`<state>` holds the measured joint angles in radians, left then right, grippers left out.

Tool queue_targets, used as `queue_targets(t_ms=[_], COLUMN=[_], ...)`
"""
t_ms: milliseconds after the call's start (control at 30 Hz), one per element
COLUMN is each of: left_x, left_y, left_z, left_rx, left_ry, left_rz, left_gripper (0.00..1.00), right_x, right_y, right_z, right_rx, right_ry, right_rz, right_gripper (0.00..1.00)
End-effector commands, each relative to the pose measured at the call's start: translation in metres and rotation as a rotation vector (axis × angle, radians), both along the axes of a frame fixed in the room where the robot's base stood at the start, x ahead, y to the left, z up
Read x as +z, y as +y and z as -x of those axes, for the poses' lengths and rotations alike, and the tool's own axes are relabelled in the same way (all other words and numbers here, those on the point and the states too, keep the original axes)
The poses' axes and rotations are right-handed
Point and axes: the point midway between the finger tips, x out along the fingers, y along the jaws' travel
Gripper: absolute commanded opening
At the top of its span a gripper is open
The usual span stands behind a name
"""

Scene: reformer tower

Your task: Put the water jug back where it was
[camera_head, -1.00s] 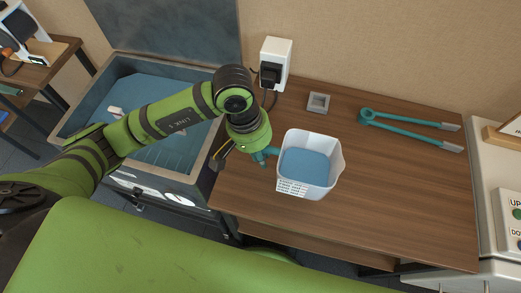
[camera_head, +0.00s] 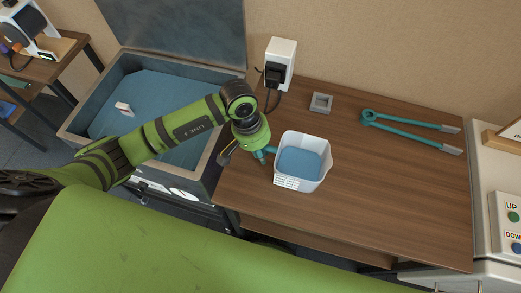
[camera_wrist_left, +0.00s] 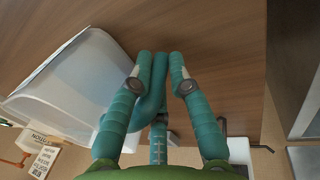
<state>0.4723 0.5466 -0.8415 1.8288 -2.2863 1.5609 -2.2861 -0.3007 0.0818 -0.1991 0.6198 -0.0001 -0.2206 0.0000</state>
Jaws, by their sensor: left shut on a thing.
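The water jug (camera_head: 324,171) is a white, square-topped tub with blue water inside and a printed label on its front. It is upright over the left part of the wooden table; I cannot tell whether its base touches the top. My left gripper (camera_head: 268,153) is at the jug's left side, on its teal handle. In the left wrist view, the teal fingers (camera_wrist_left: 155,68) are closed around the handle (camera_wrist_left: 150,104), and the jug's white wall (camera_wrist_left: 72,75) shows to the left. My right gripper is not in view.
The wooden table (camera_head: 390,190) is largely clear to the right. A small grey square frame (camera_head: 321,103) and long teal tongs (camera_head: 410,125) lie toward the back. A wall socket box (camera_head: 281,62) is behind. A grey basin (camera_head: 72,127) with blue water stands at left, and a button panel (camera_head: 512,222) at right.

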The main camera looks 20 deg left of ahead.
Motion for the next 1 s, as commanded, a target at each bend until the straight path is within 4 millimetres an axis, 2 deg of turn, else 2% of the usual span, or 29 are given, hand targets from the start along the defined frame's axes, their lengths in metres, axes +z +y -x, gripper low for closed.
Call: queue_targets(t_ms=[33, 67, 100, 133, 567, 667, 1000], left_x=[-0.002, -0.002, -0.001, -0.001, 0.004, 0.017, 0.087], left_y=[-0.001, 0.000, 0.000, 0.000, 0.001, 0.005, 0.020], left_z=[-0.001, 0.000, 0.000, 0.000, 0.000, -0.002, -0.002], left_rx=[0.000, 0.000, 0.000, 0.000, 0.000, -0.002, -0.001], left_ry=[-0.003, -0.001, 0.000, 0.000, -0.001, -0.007, -0.006], left_rz=[0.003, 0.000, 0.000, 0.000, 0.000, -0.001, -0.001], left_gripper=[0.00, 0.23, 0.39, 0.43, 0.43, 0.43, 0.43], right_x=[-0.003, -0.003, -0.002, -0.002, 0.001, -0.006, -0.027], right_y=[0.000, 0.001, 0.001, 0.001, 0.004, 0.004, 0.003], right_z=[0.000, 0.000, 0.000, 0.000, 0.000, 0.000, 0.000], right_rx=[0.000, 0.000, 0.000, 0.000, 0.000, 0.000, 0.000], right_ry=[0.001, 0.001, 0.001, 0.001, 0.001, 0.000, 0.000], right_rz=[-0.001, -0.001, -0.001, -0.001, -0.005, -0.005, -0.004], right_gripper=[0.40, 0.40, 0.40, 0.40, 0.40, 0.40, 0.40])
